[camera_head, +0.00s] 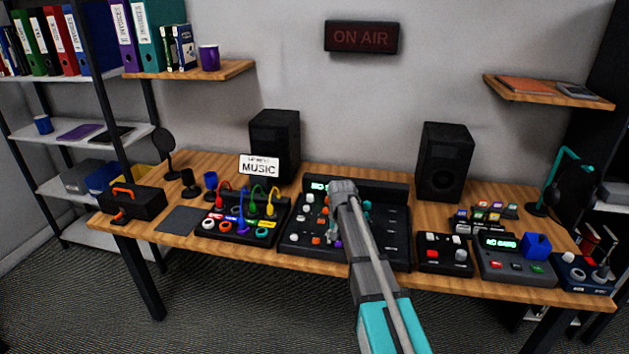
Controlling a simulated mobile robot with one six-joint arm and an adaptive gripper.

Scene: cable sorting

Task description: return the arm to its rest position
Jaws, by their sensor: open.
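My arm reaches up from the bottom right over the large black mixing desk (298,238) at the middle of the table. My gripper (341,232) is low over the desk, mostly hidden behind my own forearm. Its fingertips do not show clearly, and I see nothing held in it. Left of the desk is a black cable panel (207,227) with coloured sockets. Red (224,195), blue (240,222), green (254,197) and yellow (271,204) cables stand in it. A white MUSIC sign (259,167) is behind the panel.
Black speakers (274,145) (445,160) stand at the back. A toolbox (134,203) and a dark mat (181,219) are at the left.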

